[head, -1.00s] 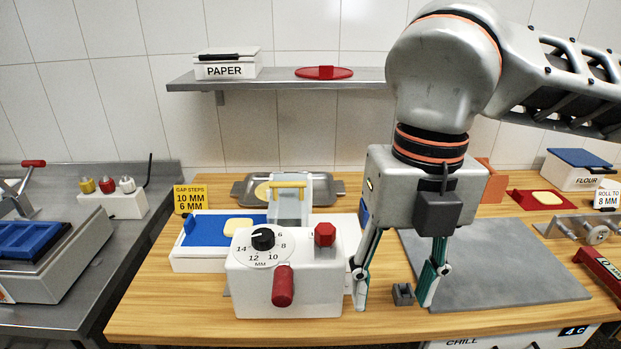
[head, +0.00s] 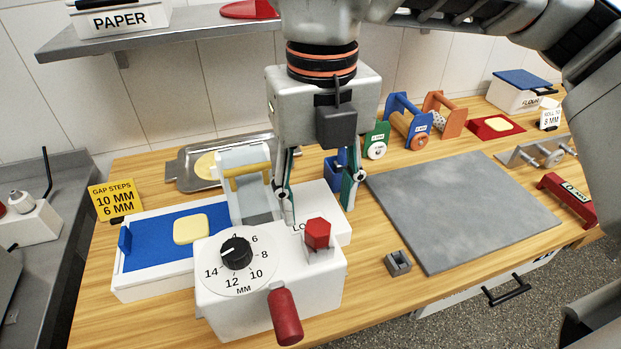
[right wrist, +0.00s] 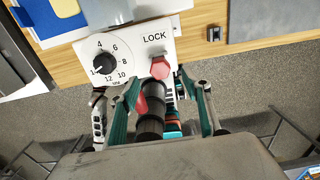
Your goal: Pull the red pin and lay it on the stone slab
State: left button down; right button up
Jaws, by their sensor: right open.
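The red pin (head: 317,233) has a six-sided head and stands upright in the white machine (head: 215,300), beside the LOCK label. My right gripper (head: 317,205) is open and points down, with its fingertips above and behind the pin in the head view. In the right wrist view, the pin (right wrist: 160,67) shows just beyond the gap between the fingertips (right wrist: 160,78). Nothing is held. The grey stone slab (head: 460,210) lies flat and bare on the wooden table to the right. My left gripper is not in view.
A black dial (head: 236,252) and a red handle (head: 285,316) are on the machine's front. A small grey block (head: 398,262) lies between machine and slab. Colored rollers (head: 408,120) stand behind the slab. A blue board (head: 155,243) with yellow dough lies left.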

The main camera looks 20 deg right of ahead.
aim_at(318, 227)
jog(key=shift+f, duration=3.1)
jog(key=c, duration=1.3)
